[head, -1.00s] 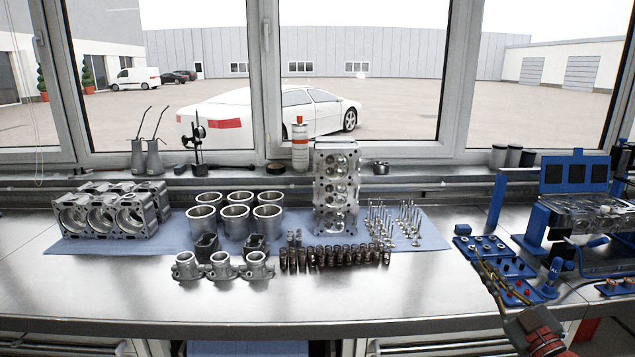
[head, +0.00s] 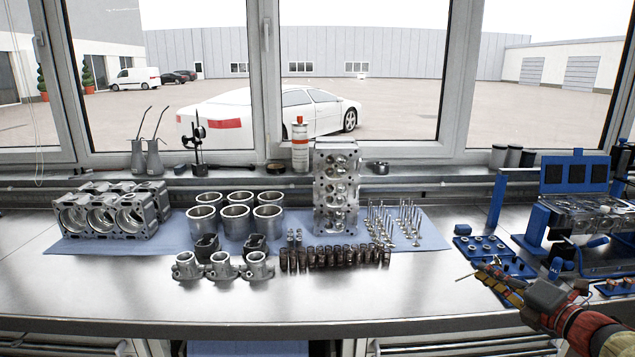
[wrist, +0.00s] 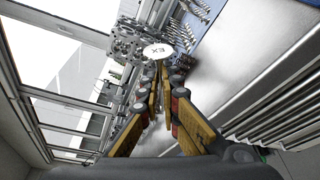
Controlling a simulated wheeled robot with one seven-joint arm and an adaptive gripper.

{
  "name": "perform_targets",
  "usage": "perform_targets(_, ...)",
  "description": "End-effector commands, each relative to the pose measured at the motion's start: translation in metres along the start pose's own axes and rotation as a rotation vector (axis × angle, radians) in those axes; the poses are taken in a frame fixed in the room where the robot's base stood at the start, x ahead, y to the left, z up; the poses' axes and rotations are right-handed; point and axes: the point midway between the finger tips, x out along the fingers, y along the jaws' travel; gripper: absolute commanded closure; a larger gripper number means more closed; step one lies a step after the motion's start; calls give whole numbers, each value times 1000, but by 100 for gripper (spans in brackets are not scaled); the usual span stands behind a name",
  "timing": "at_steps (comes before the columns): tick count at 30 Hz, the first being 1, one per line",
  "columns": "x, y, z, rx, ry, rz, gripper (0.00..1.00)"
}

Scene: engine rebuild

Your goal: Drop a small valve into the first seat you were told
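My gripper (head: 481,268) is at the right of the bench and points left, above the blue trays. It is shut on a small valve (wrist: 158,51); the round face with the letters "EX" shows at the fingertips in the wrist view. In the head view a thin stem (head: 464,277) sticks out to the left of the fingers. Several more valves (head: 408,222) stand on the blue mat. A cylinder head (head: 336,190) stands on end left of them. Another cylinder head (head: 590,208) lies in the blue stand at the right. Its seats cannot be made out.
The blue mat (head: 440,243) also holds an engine block (head: 110,210) and several cylinder liners (head: 235,215). A row of springs (head: 335,257) stands in front. Blue trays (head: 480,247) with small parts lie near my gripper. The front bench strip is clear.

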Motion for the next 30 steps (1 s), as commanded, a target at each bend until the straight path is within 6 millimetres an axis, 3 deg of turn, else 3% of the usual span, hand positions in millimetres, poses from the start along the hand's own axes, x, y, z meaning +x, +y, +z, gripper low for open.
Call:
perform_targets(6,0,1,0,-140,0,-42,100)
perform_targets(21,1,1,-2,-901,2,-277,100)
perform_targets(30,0,-1,0,-1057,2,-328,100)
